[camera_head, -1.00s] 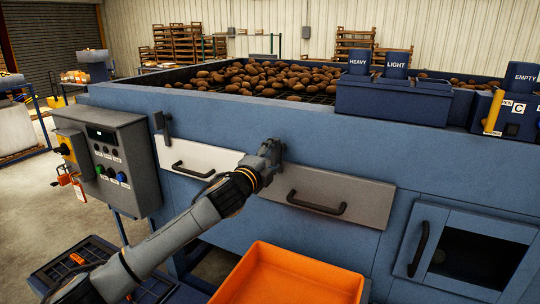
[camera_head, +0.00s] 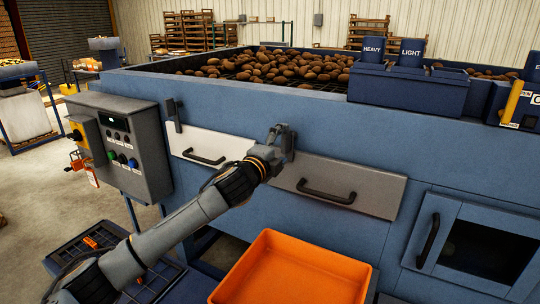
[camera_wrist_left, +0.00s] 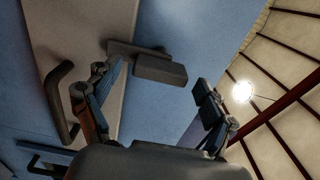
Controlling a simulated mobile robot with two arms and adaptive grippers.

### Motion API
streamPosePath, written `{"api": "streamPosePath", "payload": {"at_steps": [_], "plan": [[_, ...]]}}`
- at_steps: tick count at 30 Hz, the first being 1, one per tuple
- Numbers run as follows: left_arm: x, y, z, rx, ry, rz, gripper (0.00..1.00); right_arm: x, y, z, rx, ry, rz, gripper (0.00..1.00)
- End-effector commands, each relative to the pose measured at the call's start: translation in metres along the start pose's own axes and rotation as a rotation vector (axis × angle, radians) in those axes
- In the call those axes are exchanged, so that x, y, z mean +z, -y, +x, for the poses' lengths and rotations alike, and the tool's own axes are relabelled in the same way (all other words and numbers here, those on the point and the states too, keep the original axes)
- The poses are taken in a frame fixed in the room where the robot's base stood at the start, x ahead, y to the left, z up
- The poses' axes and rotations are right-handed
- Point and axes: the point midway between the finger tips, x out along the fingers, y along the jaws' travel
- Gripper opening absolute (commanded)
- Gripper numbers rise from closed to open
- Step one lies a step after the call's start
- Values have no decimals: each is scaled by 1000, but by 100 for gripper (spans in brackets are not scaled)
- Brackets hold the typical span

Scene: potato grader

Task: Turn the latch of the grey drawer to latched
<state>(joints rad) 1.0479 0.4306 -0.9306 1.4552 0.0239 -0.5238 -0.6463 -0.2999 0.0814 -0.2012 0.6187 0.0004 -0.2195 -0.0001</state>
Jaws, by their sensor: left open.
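The grey drawer (camera_head: 377,190) is the right one of two in the blue machine front and looks closed, with a dark bar handle (camera_head: 325,192). It also shows at the left of the left wrist view (camera_wrist_left: 85,30). Its dark latch (camera_wrist_left: 160,68) is a block on a flat bar by the drawer's edge. In the head view the latch is mostly hidden behind my left gripper (camera_head: 281,134). In the left wrist view my left gripper (camera_wrist_left: 155,88) is open, its fingers apart on either side of the latch block. I cannot tell whether they touch it. My right gripper is not in view.
A white drawer (camera_head: 225,147) with its own latch (camera_head: 174,113) is to the left, beside a control box (camera_head: 140,150). An orange crate (camera_head: 300,275) stands below the grey drawer. A blue door with a window (camera_head: 470,240) is at the right.

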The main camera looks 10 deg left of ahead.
Motion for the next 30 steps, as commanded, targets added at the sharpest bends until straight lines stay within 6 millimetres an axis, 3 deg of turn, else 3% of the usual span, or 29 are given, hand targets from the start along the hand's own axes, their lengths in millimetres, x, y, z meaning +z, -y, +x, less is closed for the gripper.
{"api": "streamPosePath", "payload": {"at_steps": [12,18,30], "plan": [[1,-1,-73,1,1,1,83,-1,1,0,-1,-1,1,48],[2,-1,-99,1,2,2,83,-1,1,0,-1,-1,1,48],[1,0,-110,0,3,2,83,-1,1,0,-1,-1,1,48]]}}
